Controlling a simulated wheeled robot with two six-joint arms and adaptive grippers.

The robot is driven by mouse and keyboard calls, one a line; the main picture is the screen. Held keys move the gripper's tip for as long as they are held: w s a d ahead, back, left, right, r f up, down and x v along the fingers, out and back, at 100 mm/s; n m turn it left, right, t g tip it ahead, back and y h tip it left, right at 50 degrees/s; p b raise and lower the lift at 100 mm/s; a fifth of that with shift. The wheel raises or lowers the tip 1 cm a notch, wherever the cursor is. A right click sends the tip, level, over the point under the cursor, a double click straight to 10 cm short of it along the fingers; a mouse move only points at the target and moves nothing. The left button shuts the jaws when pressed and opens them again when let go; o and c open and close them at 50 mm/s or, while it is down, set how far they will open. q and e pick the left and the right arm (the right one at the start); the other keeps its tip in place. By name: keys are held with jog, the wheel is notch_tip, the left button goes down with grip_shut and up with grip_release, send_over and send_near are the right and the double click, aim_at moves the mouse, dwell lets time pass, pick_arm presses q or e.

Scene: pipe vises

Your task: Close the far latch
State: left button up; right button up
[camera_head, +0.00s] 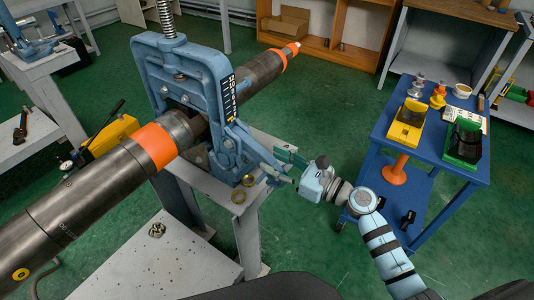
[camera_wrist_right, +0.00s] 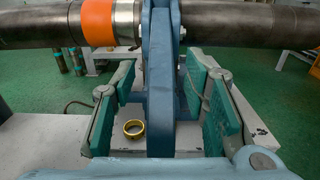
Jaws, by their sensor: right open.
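A blue pipe vise (camera_head: 205,75) stands on a grey stand, its yoke frame over a dark pipe (camera_head: 90,195) with orange bands. A blue bar (camera_head: 262,152), apparently its latch, slants from the yoke's lower right side toward my right gripper (camera_head: 279,166). In the right wrist view, my right gripper (camera_wrist_right: 163,85) is open, one green-padded finger on each side of a blue upright part (camera_wrist_right: 161,100) of the vise. Gaps show beside both pads; whether either touches is unclear. The latch's catch is hard to make out. My left gripper is out of view.
A yellow ring (camera_wrist_right: 134,128) lies on the grey stand beside the blue part. A blue cart (camera_head: 440,160) with yellow and green bins stands at the right. Another blue vise (camera_head: 25,45) is at the far left. Green floor is open between stand and cart.

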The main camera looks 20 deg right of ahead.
aim_at(257, 166)
jog(key=shift+x, duration=1.45)
jog(key=shift+d, duration=0.1)
jog(key=shift+c, duration=0.2)
jog(key=shift+f, duration=0.1)
grip_shut()
